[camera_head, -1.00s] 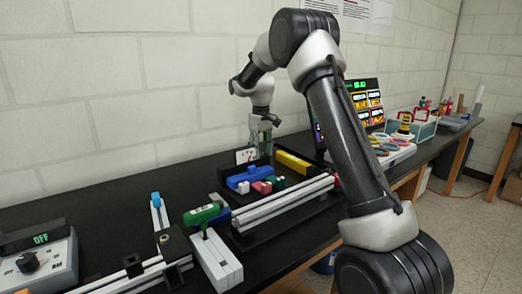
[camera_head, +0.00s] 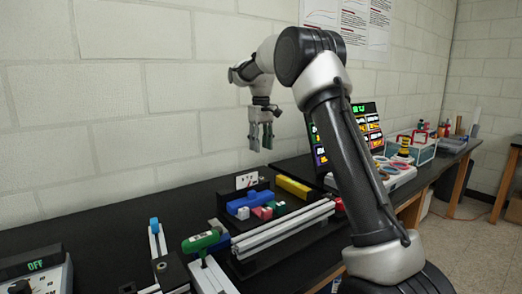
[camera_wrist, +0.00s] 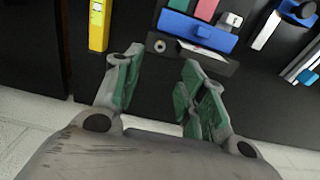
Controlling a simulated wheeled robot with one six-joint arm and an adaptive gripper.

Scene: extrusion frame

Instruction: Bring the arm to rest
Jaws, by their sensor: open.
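My gripper (camera_head: 261,137) hangs from the raised arm in the head view, pointing down, above the back of the black bench. Its green-padded fingers are apart with nothing between them. In the wrist view my gripper (camera_wrist: 158,85) also shows open and empty, over the dark bench top. A blue block (camera_head: 250,200) and a yellow bar (camera_head: 292,187) lie on the bench below it. They also show in the wrist view, the blue block (camera_wrist: 200,32) at upper right and the yellow bar (camera_wrist: 98,25) at upper left. My gripper touches neither.
A small white card (camera_head: 246,180) stands behind the blue block. Metal extrusion rails (camera_head: 283,227) and a green-handled tool (camera_head: 200,241) lie at the front. A lit screen (camera_head: 366,130) stands to the right, with a white wall (camera_head: 150,100) behind.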

